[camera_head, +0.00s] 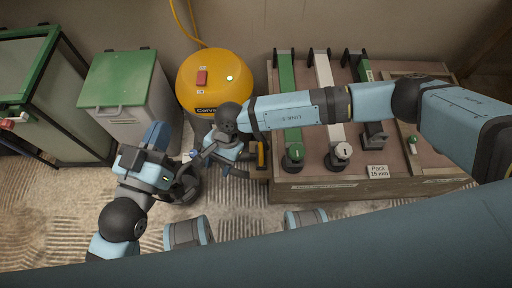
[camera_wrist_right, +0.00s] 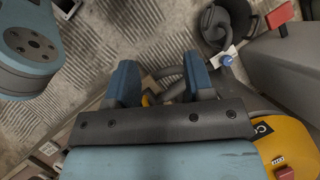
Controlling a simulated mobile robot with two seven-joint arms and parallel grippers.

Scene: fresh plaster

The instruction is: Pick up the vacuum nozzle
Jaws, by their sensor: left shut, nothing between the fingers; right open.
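The yellow vacuum (camera_head: 212,80) stands at the back centre; part of its yellow body also shows in the right wrist view (camera_wrist_right: 288,145). A grey hose (camera_wrist_right: 172,92) runs behind my right fingers in that view. I cannot tell for sure which piece is the nozzle; a small yellow and black piece (camera_head: 262,155) sits at the bench's left side. My right gripper (camera_head: 235,170) is open, just left of that piece and in front of the vacuum, with nothing seen held. My left gripper (camera_head: 157,135) is shut and empty, left of the vacuum.
A wooden bench (camera_head: 315,187) on the right carries several tools and a label. A grey bin with a green lid (camera_head: 120,78) and a green-framed glass case (camera_head: 40,85) stand left. A dark bucket (camera_head: 186,190) with a curved grey thing inside (camera_wrist_right: 213,20) is near my left gripper.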

